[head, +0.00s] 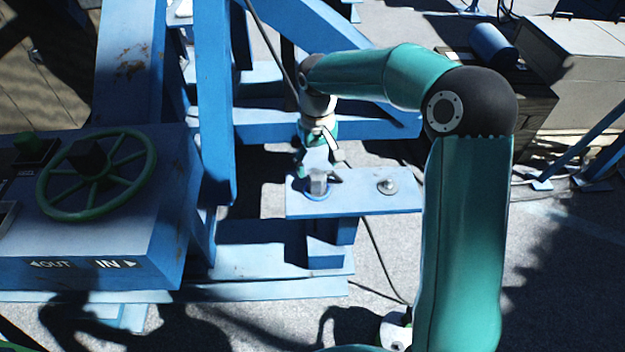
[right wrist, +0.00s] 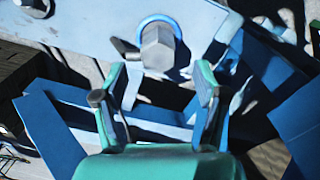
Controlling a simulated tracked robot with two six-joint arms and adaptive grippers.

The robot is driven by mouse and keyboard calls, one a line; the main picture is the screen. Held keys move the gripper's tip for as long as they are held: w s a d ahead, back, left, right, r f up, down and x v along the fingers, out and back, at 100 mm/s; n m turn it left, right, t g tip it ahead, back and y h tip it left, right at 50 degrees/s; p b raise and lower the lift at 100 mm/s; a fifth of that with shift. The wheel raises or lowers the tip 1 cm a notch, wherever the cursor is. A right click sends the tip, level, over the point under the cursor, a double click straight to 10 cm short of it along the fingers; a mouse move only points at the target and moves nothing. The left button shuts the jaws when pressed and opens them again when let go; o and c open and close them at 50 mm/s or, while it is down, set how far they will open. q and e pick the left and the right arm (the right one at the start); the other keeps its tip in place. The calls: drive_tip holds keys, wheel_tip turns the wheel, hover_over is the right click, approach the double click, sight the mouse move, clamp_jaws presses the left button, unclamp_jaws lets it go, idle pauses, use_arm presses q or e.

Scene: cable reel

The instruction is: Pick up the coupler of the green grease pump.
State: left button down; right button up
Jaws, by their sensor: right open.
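A grey metal hex-shaped piece (head: 318,183) stands in a blue ring on a blue shelf plate (head: 350,204); it may be the coupler, but I cannot tell which pump it belongs to. In the right wrist view this piece (right wrist: 157,47) is just beyond my fingertips, near the middle between them. My right gripper (head: 317,165) is above the plate at this piece. In the right wrist view the gripper (right wrist: 155,83) is open, with nothing between its fingers. No green grease pump can be made out. My left gripper is not in view.
A second round metal fitting (head: 387,186) sits on the plate, right of the hex piece. Blue frame beams (head: 213,100) rise close left of the plate. A control box with a green handwheel (head: 97,175) stands at left. Cables hang behind and below the plate.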

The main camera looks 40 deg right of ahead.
sight(317, 173)
wheel_tip(317, 173, down, 2)
drive_tip(key=shift+s, duration=0.1)
drive_tip(key=f, duration=0.2)
drive_tip(key=f+p, duration=0.1)
drive_tip(key=f, duration=0.1)
drive_tip(key=shift+w+d, duration=0.1)
drive_tip(key=shift+w, duration=0.1)
drive_tip(key=shift+f, duration=0.55)
clamp_jaws()
drive_tip(key=shift+r, duration=0.1)
